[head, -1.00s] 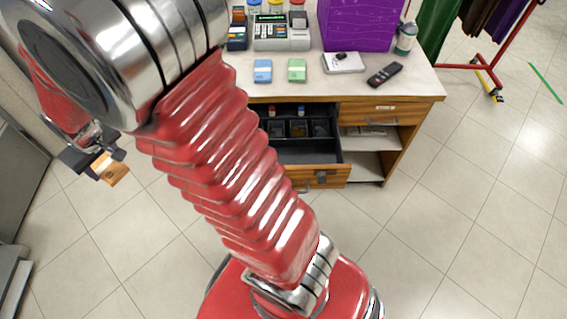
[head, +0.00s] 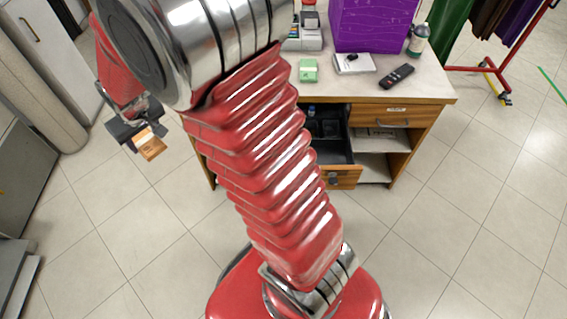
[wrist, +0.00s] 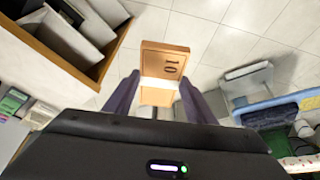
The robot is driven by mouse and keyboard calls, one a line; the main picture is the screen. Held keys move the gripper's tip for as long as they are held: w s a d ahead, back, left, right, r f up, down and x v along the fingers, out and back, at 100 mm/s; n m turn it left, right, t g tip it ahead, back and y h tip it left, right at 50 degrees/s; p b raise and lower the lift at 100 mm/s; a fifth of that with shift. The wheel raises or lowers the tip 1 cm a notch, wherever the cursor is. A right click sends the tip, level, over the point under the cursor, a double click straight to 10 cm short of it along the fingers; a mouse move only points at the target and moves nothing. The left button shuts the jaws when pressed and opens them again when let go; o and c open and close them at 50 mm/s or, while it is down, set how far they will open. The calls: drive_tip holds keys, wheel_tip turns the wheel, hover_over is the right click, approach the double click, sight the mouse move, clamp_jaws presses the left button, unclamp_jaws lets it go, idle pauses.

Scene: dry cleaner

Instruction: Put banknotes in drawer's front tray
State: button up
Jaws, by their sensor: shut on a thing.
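My gripper (head: 138,132) is shut on an orange-brown banknote bundle (head: 150,146) and holds it in the air, left of the counter. In the wrist view the bundle (wrist: 163,62), marked 10, stands out between the two dark fingers (wrist: 157,93). A green bundle (head: 308,70) lies on the counter top (head: 435,85). The blue bundle is hidden behind my arm. The drawer (head: 338,150) below the counter is open. Its dark front tray shows a bare part beside my arm; the left part of the drawer is hidden. Small compartments (head: 327,127) lie farther back in it.
A purple box (head: 372,25), a white device (head: 354,63), a dark remote (head: 397,76) and a bottle (head: 418,40) stand or lie on the counter. A clothes rack (head: 515,45) is at the right. The tiled floor left of the counter is clear.

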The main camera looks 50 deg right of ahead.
drive_tip(key=shift+d, duration=0.25)
drive_tip(key=s+d+f+m+h, duration=0.15)
drive_tip(key=s+d+f, duration=0.25)
drive_tip(key=d, duration=0.7)
drive_tip(key=s+d+f+m+h, duration=0.1)
drive_tip(key=s+d+f+m, duration=0.3)
drive_tip(key=d, duration=0.6)
drive_tip(key=s+d+f+m, duration=0.2)
drive_tip(key=s+d+f, duration=0.2)
drive_tip(key=s+d, duration=0.3)
drive_tip(key=s+d+f+m+g+h, duration=0.1)
drive_tip(key=s+d+f, duration=0.3)
drive_tip(key=s, duration=0.8)
drive_tip(key=d+m, duration=0.1)
drive_tip(key=d, duration=0.1)
drive_tip(key=shift+d+f, duration=0.2)
drive_tip(key=shift+d, duration=0.15)
drive_tip(key=shift+s, duration=0.1)
drive_tip(key=shift+f, duration=2.95)
